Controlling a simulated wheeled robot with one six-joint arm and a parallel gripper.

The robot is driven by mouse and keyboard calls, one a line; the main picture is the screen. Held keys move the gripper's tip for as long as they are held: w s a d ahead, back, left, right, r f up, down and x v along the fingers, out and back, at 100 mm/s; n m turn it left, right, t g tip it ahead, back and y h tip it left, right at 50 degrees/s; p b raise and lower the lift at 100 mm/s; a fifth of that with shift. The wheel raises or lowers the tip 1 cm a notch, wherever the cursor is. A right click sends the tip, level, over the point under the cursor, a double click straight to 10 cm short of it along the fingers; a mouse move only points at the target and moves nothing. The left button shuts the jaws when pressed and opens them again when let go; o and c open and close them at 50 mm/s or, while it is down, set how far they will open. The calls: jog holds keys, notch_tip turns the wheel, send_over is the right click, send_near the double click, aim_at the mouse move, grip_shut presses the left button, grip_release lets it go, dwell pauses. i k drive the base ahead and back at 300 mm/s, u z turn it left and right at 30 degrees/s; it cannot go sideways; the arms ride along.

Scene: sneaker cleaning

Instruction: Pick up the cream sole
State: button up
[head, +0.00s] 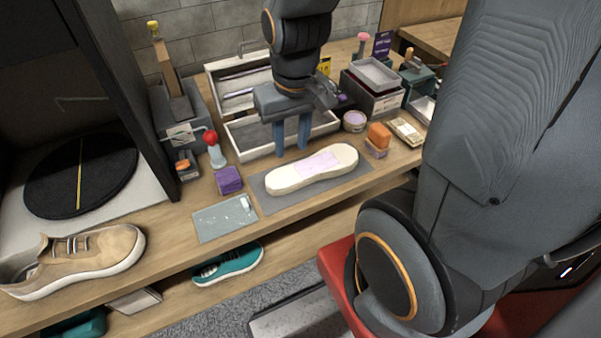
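The cream sole (340,160) lies flat on a dark grey mat (362,181) near the front edge of the bench. It is long and pale, with a light purple patch on its middle. My gripper (291,138) points down just behind the sole, with its two blue-grey fingers spread apart and nothing seen between them. The fingertips look close to the sole's far edge. I cannot tell whether they touch anything.
A white divided tray (240,138) stands behind my gripper. A purple block (229,180) and a red-topped tool (213,150) are to the left. A tan sneaker (80,262) is at the left front.

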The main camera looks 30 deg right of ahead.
aim_at(336, 160)
jog(key=k, duration=0.7)
jog(key=z, duration=1)
jog(key=i, duration=0.5)
